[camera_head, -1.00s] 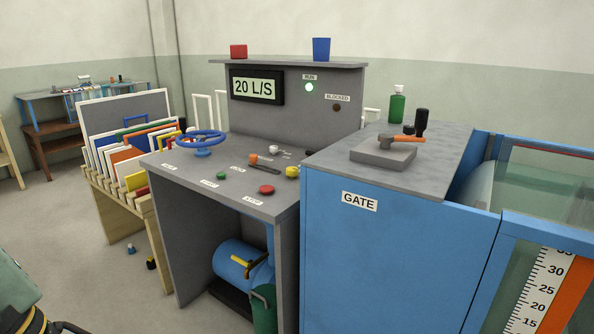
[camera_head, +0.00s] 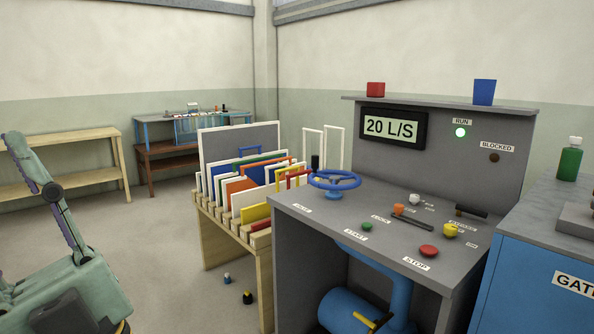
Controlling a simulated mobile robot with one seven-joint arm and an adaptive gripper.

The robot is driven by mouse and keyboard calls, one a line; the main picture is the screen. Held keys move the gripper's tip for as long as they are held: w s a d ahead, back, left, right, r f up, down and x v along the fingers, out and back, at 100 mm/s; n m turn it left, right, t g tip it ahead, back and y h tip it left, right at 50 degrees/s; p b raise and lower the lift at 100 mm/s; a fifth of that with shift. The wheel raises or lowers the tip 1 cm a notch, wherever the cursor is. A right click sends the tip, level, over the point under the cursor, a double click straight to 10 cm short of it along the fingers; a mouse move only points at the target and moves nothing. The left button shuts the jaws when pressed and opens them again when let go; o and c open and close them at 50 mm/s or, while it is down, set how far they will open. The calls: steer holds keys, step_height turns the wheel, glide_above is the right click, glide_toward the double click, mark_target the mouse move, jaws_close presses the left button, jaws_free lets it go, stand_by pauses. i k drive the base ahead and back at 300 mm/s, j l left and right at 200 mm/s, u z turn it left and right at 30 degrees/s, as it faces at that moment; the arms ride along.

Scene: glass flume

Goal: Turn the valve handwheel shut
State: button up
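The valve handwheel (camera_head: 334,181) is a blue spoked wheel on a short blue hub. It stands at the left end of the grey control desk (camera_head: 290,220), near a small label. The flow display (camera_head: 392,128) on the panel behind reads 20 L/S, and the green lamp under RUN (camera_head: 460,132) is lit. The lamp under BLOCKED (camera_head: 493,158) is dark. My gripper does not show in this view; nothing touches the handwheel.
A wooden rack (camera_head: 225,232) of coloured panels stands just left of the desk. The desk also holds a red STOP button (camera_head: 428,251), a green START button (camera_head: 367,226) and small knobs. Two small objects lie on the floor by the rack; the floor further left is open.

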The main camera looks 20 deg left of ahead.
mark_target(333, 180)
steer(key=j, duration=0.6)
steer(key=i+j, duration=0.1)
steer(key=j, duration=0.5)
steer(key=i+j, duration=0.1)
steer(key=j, duration=0.5)
steer(key=i+j+u, duration=0.1)
steer(key=i+u, duration=0.25)
steer(key=i, duration=0.7)
steer(key=i+l+u, duration=0.15)
steer(key=i+u, duration=0.2)
steer(key=i, duration=0.7)
